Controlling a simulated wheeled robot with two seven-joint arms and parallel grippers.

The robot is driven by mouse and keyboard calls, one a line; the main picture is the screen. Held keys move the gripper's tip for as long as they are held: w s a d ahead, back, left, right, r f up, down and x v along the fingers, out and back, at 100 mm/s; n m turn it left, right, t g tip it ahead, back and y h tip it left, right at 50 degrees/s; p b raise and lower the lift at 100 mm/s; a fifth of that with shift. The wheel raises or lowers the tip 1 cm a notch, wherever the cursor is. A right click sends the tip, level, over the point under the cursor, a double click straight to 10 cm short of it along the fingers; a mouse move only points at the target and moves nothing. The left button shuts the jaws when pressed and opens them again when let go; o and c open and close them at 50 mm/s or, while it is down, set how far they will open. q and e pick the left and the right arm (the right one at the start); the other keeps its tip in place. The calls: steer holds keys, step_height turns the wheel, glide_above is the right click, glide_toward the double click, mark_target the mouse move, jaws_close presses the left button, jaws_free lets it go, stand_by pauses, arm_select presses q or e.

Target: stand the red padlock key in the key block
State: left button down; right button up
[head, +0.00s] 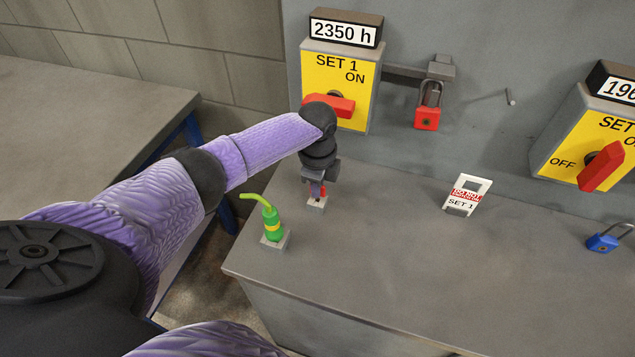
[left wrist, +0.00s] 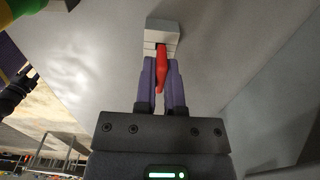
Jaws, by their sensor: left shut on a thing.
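My left gripper (head: 317,188) points down over the small pale key block (head: 317,204) on the grey cabinet top. It is shut on the red padlock key (head: 323,190). In the left wrist view the red key (left wrist: 162,72) lies between the purple fingers (left wrist: 161,84), in line with them. Its far end meets the key block (left wrist: 162,40) in that picture. I cannot tell how deep the key sits in the block, as its tip is hidden. My right gripper is out of view.
A green oil can (head: 272,222) stands on a pale pad left of the block. A red padlock (head: 427,117) hangs on the SET 1 hasp. A white SET 1 tag (head: 467,196) and a blue padlock (head: 603,243) are to the right. The cabinet top (head: 390,260) between is clear.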

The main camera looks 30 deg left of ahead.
arm_select(q)
steer(key=shift+f+b, duration=0.5)
steer(key=shift+f, duration=0.3)
steer(key=c, duration=0.6)
jaws_free()
steer(key=shift+c, duration=0.2)
step_height(320, 180, up, 10)
steer(key=p, duration=0.3)
